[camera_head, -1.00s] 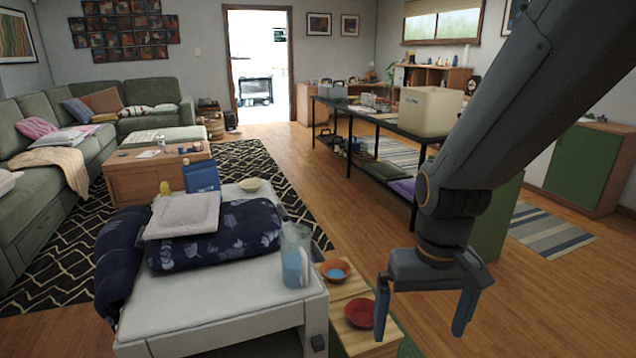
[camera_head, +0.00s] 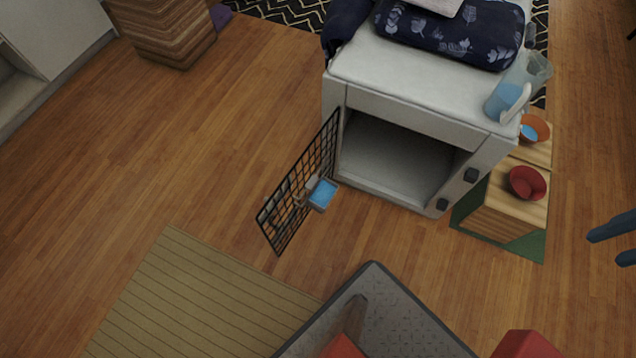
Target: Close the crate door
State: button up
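The white crate (camera_head: 408,103) stands in the upper middle of the head view, with its front opening facing me. Its black wire-grid door (camera_head: 293,196) is swung wide open, hinged at the left side of the opening and reaching out toward me over the floor. A small blue and grey cup-like piece (camera_head: 320,193) is on the door. The crate's inside looks empty where I can see it. My gripper (camera_head: 618,240) shows only in part at the right edge, well right of the crate and apart from the door. Its two blue-grey fingers are spread with nothing between them.
A wooden stand (camera_head: 501,213) with a red bowl (camera_head: 527,183) and an orange bowl (camera_head: 535,129) sits right of the crate. A pitcher (camera_head: 512,92) and dark patterned bedding (camera_head: 446,32) lie on top. A striped mat (camera_head: 190,300) lies at lower left. Floor left of the door is clear.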

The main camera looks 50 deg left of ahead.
aim_at(266, 216)
jog(key=z, duration=1.45)
jog(key=k, duration=2.4)
jog(key=u, duration=1.7)
jog(key=i, duration=0.55)
jog(key=z, duration=0.05)
jog(key=k, duration=0.75)
jog(key=u, duration=0.45)
jog(key=i, duration=0.5)
